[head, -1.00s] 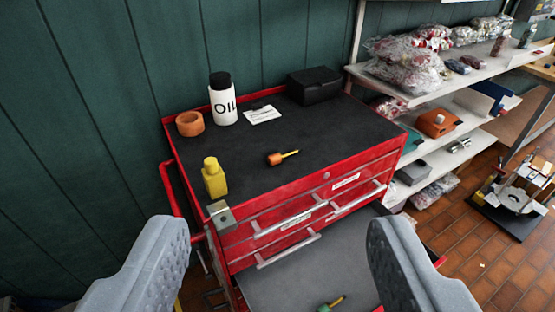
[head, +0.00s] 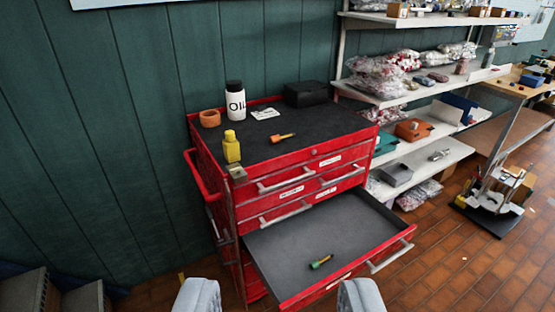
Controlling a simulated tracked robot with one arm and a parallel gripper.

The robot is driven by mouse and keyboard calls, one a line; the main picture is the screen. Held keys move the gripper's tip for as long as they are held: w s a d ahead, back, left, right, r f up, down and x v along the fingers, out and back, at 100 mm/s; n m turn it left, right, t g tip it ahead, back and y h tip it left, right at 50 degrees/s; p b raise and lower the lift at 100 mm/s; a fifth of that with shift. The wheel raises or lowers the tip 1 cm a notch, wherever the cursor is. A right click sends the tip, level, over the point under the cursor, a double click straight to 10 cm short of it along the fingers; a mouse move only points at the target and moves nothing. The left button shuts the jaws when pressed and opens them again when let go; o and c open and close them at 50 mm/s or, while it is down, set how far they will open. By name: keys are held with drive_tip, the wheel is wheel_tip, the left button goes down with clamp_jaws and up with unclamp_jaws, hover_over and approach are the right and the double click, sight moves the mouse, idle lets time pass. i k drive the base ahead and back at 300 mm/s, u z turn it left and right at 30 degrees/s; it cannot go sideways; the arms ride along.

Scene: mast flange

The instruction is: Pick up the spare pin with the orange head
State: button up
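The spare pin with the orange head (head: 282,138) lies on the black top of the red tool cabinet (head: 300,152), its yellow shank pointing right. A second pin with a green head (head: 320,262) lies in the open drawer (head: 290,240) below. My gripper (head: 279,298) shows at the bottom edge as two grey fingers set wide apart. It is open, with nothing seen between the fingers, and is well short of the cabinet top. The lower parts of the fingers are out of the picture.
The open drawer juts out in front. Shelves (head: 425,150) stand at right.

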sight(276, 139)
drive_tip(key=z, duration=0.75)
drive_tip(key=i, duration=1.35)
drive_tip(key=u, duration=0.5)
drive_tip(key=i, duration=0.75)
drive_tip(key=u, duration=0.65)
